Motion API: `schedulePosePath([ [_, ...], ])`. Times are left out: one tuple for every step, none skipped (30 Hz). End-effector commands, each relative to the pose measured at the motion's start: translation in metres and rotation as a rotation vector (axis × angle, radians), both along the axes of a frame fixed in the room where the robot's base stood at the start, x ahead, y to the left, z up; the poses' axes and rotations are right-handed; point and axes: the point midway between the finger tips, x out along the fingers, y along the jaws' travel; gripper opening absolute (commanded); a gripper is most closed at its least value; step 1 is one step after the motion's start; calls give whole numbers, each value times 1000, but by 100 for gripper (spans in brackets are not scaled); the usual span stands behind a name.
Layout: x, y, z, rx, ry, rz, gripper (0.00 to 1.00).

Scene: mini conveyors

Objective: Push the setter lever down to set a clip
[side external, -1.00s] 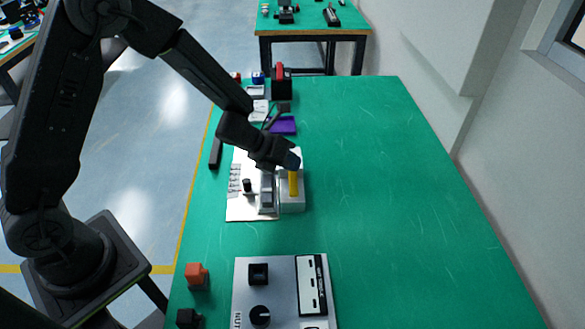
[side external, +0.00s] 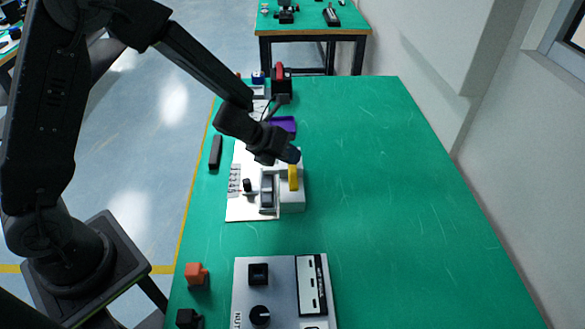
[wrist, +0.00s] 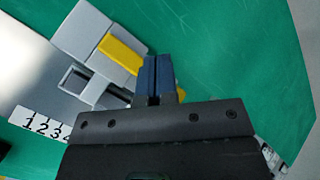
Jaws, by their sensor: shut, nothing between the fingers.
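The setter (side external: 292,202) is a light grey block on a white plate, with a yellow lever (side external: 293,178) on its right part. The lever also shows in the wrist view (wrist: 121,54), beside my gripper's fingertips. My gripper (side external: 293,155) is shut and empty, its blue fingers (wrist: 155,72) pressed together. In the side view the fingertips are at the lever's far end. I cannot tell whether they touch it. No clip can be made out.
The setter's plate (side external: 247,212) carries a small black knob and a row of printed numbers (wrist: 42,126). A panel with a black dial (side external: 260,315) is at the near edge. An orange block (side external: 196,274) stands left of it. The green table's right side is clear.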

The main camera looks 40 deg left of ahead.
Motion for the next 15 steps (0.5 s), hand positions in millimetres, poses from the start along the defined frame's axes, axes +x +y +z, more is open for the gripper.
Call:
schedulePosePath([
  [0,0,0,0,0,0,0],
  [0,0,0,0,-1,1,0],
  [0,0,0,0,-1,1,0],
  [0,0,0,0,-1,1,0],
  [0,0,0,-1,-1,0,0],
  [0,0,1,-1,-1,0,0],
  [0,0,1,-1,-2,1,0],
  [0,0,2,0,-2,0,0],
  [1,0,4,-1,-3,-1,0],
  [1,-1,6,0,-3,-1,0],
  [1,-1,9,-1,-3,-2,0],
  [1,-1,14,-1,-5,-2,0],
  [1,-1,16,-1,-5,-2,0],
  [1,-1,19,-1,-5,-2,0],
  [1,-1,23,0,-5,-3,0],
])
